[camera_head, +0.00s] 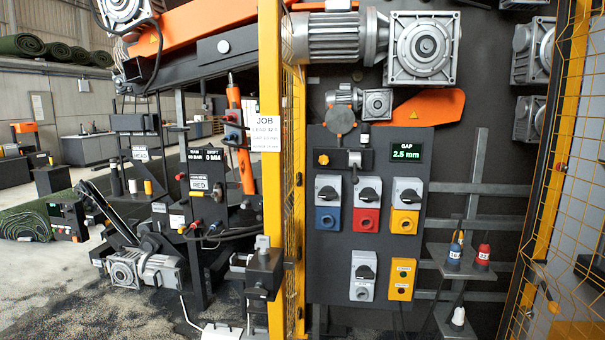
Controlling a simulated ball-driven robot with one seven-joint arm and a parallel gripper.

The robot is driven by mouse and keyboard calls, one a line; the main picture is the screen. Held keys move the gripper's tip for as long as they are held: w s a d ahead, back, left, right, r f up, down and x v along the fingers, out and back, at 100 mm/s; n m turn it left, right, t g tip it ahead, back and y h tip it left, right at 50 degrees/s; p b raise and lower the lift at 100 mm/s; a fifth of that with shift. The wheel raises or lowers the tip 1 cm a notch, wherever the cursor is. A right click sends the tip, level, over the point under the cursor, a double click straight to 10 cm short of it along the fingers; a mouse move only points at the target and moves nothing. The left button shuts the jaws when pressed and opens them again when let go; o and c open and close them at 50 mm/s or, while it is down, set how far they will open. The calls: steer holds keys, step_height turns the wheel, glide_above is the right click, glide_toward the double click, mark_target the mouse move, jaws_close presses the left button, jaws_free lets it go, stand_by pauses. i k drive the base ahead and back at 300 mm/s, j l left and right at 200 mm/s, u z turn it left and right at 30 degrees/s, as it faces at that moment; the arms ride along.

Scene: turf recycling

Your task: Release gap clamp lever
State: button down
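Whether the lever is locked or released cannot be told at this size. My gripper is not in view.
Below are rotary switches on blue (328,217), red (367,219) and yellow (404,221) boxes. A yellow guard post (271,180) with mesh stands left of the panel; another mesh frame (548,150) stands right. A shelf (462,261) holds red and blue plugs.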

mark_target(354, 180)
steer(key=i+j+u, duration=0.15)
steer(key=i+u, duration=0.15)
steer(key=i, duration=1.65)
